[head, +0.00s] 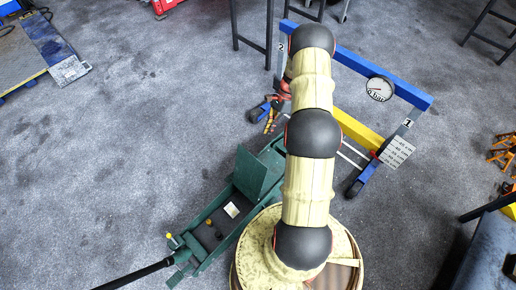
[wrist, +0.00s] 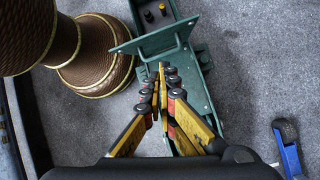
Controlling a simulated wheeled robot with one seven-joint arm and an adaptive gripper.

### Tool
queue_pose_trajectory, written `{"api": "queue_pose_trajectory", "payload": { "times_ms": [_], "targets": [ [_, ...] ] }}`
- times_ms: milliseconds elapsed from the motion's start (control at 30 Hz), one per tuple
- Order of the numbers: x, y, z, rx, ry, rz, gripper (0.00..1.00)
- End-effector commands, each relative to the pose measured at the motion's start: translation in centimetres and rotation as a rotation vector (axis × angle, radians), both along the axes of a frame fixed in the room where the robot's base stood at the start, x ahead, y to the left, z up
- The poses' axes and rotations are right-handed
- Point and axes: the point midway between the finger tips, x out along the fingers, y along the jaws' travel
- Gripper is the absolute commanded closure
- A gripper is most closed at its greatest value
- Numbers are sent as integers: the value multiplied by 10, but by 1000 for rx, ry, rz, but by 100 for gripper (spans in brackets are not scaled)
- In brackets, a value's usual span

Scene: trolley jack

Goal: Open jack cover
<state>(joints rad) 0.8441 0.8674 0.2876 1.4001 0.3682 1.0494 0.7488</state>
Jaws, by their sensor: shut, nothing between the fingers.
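The green trolley jack (head: 205,228) lies on the floor left of my base. Its cover (head: 258,172) stands raised, steeply tilted, leaving the compartment with its small dark and orange knobs exposed. In the wrist view the cover (wrist: 155,38) shows nearly edge-on, with the knobs beyond it and the jack body (wrist: 200,85) running down to the right. My gripper (wrist: 160,80) is shut and empty, its yellow fingers together just below the cover's edge; contact cannot be told. In the head view the gripper (head: 270,122) is partly hidden by my arm.
A blue stand (head: 355,65) with a gauge and a yellow bar stands behind and right of the jack; its foot shows in the wrist view (wrist: 288,155). The black jack handle (head: 135,275) reaches lower left. Floor left of the jack is clear.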

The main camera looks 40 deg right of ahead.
Motion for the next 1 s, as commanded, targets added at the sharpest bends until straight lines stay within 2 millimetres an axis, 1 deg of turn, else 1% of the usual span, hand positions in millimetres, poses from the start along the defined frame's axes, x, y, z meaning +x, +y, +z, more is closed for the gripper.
{"api": "queue_pose_trajectory", "payload": {
  "times_ms": [33, 100, 200, 333, 433, 567, 800, 933, 1000],
  "targets": [
    [-1, -2, -5, -14, -40, 65, 100],
    [0, -7, -8, -33, -95, 153, 100],
    [2, -11, -10, -47, -146, 234, 100],
    [3, -10, -13, -47, -168, 275, 100],
    [2, -6, -21, -46, -170, 278, 100],
    [2, 3, -40, -44, -167, 277, 100],
    [1, 25, -83, -45, -167, 276, 100],
    [1, 36, -104, -45, -167, 275, 100],
    [1, 47, -98, -47, -169, 276, 100]
  ]
}}
